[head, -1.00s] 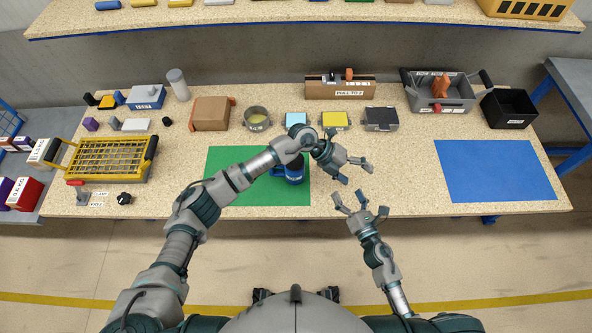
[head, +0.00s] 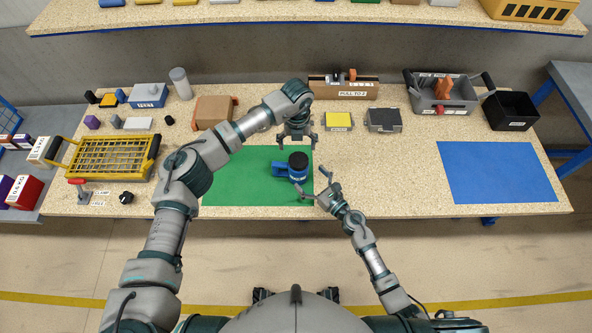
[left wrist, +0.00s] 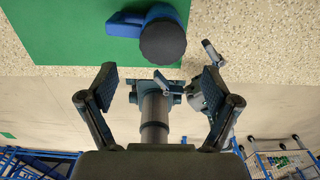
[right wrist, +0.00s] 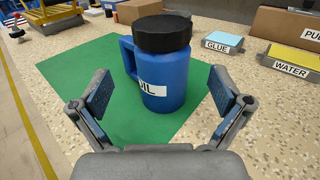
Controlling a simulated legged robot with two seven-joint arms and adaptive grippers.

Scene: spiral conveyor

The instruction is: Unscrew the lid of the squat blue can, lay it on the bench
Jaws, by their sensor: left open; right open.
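The squat blue can (head: 298,175) stands upright on the green mat (head: 240,180), its handle to the left and its black lid (head: 298,160) on top. In the right wrist view the blue can (right wrist: 168,72) shows a white label, partly readable, and the black lid (right wrist: 162,34) sits on it. My left gripper (head: 297,147) is open and empty, above and just behind the can. The left wrist view shows the lid (left wrist: 162,43) beyond its spread fingers. My right gripper (head: 314,187) is open at the can's front right, its fingers either side of the can but apart from it.
A yellow WATER block (head: 338,120) and a grey box (head: 384,119) stand behind. A brown box (head: 214,111) is at the back left, a yellow rack (head: 110,160) at the far left. The bench between the green mat and the blue mat (head: 500,172) is clear.

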